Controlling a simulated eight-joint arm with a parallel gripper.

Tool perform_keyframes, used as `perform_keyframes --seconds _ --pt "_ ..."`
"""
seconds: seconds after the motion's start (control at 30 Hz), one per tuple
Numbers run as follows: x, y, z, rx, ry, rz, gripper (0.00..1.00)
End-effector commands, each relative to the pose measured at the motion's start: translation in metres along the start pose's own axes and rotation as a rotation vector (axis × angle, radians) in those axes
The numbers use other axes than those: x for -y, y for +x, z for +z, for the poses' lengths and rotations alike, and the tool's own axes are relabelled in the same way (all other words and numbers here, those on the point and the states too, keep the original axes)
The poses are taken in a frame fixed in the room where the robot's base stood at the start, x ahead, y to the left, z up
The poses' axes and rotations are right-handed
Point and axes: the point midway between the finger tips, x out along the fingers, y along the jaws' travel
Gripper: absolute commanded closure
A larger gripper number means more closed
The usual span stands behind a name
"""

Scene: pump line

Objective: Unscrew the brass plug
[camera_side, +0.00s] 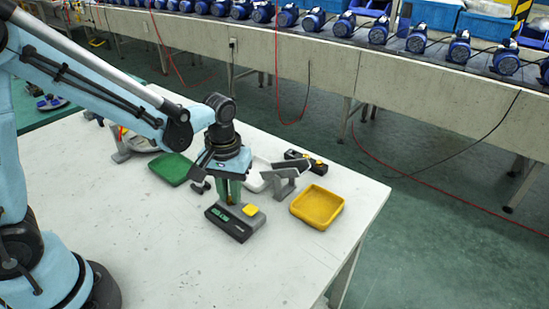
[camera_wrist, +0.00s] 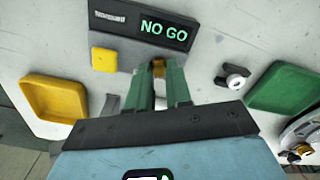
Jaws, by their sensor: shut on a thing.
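My gripper (camera_side: 229,198) points down over a grey gauge block (camera_side: 235,226) on the white table. In the wrist view its two green fingers (camera_wrist: 158,72) reach the near edge of the block (camera_wrist: 125,48). A small brass-coloured piece (camera_wrist: 158,65), which looks like the brass plug, shows between the fingertips, mostly hidden by them. The fingers are shut on it. In the side view the fingers hide the plug. The block's display (camera_wrist: 164,30) reads NO GO in green, and a yellow button (camera_wrist: 105,60) sits beside it.
A yellow tray (camera_side: 317,206) stands right of the block and a green tray (camera_side: 170,168) left of it; both look empty. A grey angled stand (camera_side: 284,181) is close behind. A small black-and-white fitting (camera_wrist: 233,77) lies near the block. The front table is clear.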

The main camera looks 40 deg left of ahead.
Motion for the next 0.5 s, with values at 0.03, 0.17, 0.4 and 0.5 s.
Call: perform_keyframes --seconds 0.03,0.17,0.4,0.5 --pt "-0.0005 0.0000 0.0002 0.000 0.002 0.001 1.00" --pt "-0.0004 0.0000 0.0002 0.000 -0.010 0.001 1.00" --pt "-0.0004 -0.0002 0.0002 0.001 -0.268 0.001 1.00" --pt "-0.0004 -0.0003 0.0002 0.001 -0.398 0.001 1.00"
